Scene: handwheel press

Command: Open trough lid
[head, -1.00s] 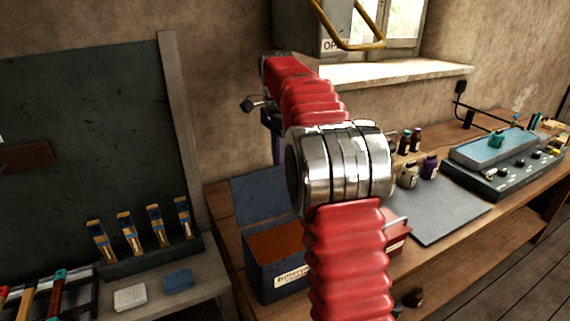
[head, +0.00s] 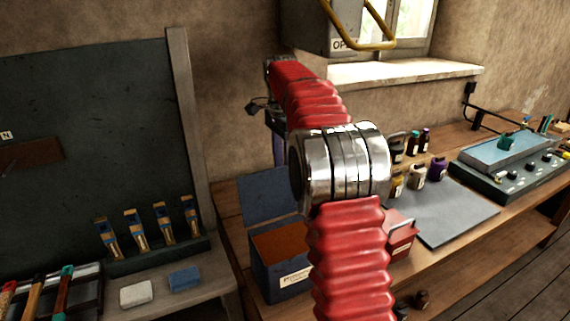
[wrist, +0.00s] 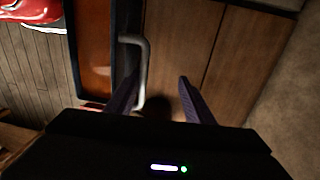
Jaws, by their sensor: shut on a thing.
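The trough (head: 278,278) is a dark blue box with a label on its front, standing on the wooden bench. Its top is uncovered and the orange-brown inside shows. The blue lid (head: 262,197) stands raised at the back of the trough. In the wrist view the trough's orange inside (wrist: 95,50) is at the left, and the dark lid (wrist: 125,65) is seen nearly edge-on with a grey bent handle (wrist: 143,65). My gripper (wrist: 158,92) is at the handle, shut on it; the exact contact is dark. In the head view my arm hides most of the gripper.
A red box (head: 400,240) stands right of the trough, with several bottles (head: 417,172) and a grey mat (head: 445,213) beyond. A blue-topped device (head: 510,150) is farther right. A yellow-handled box (head: 330,30) hangs above.

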